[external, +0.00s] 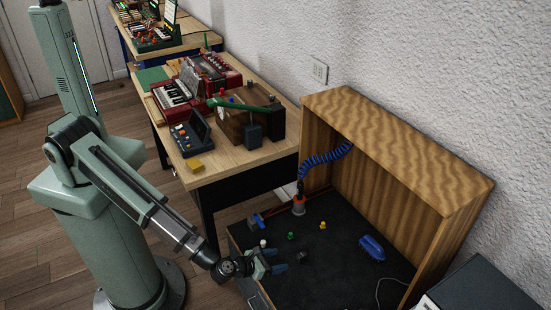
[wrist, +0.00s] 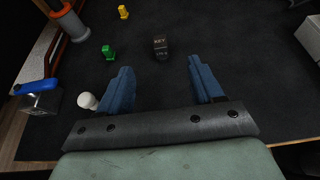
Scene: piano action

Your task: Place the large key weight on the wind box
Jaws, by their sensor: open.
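A small dark block with pale lettering that starts "KEY" (wrist: 160,46) stands on the black floor; the rest of its label is too small to read. It also shows as a dark cube (external: 303,257) in the external view. My gripper (wrist: 160,66) has its two blue fingers spread, with nothing between them. The block is just ahead of the fingertips, roughly centred, and apart from them. In the external view my gripper (external: 281,261) is low over the black floor, left of the block. No thing is clearly marked as the wind box; a large open-fronted wooden box (external: 400,145) stands at the right.
Small green (wrist: 108,51), yellow (wrist: 123,12) and white (wrist: 87,100) pieces stand left of the block. A grey block with a blue handle (wrist: 38,98) and an orange-collared post (wrist: 72,22) are further left. A blue object (external: 371,247) lies right. The workbench (external: 225,170) is behind.

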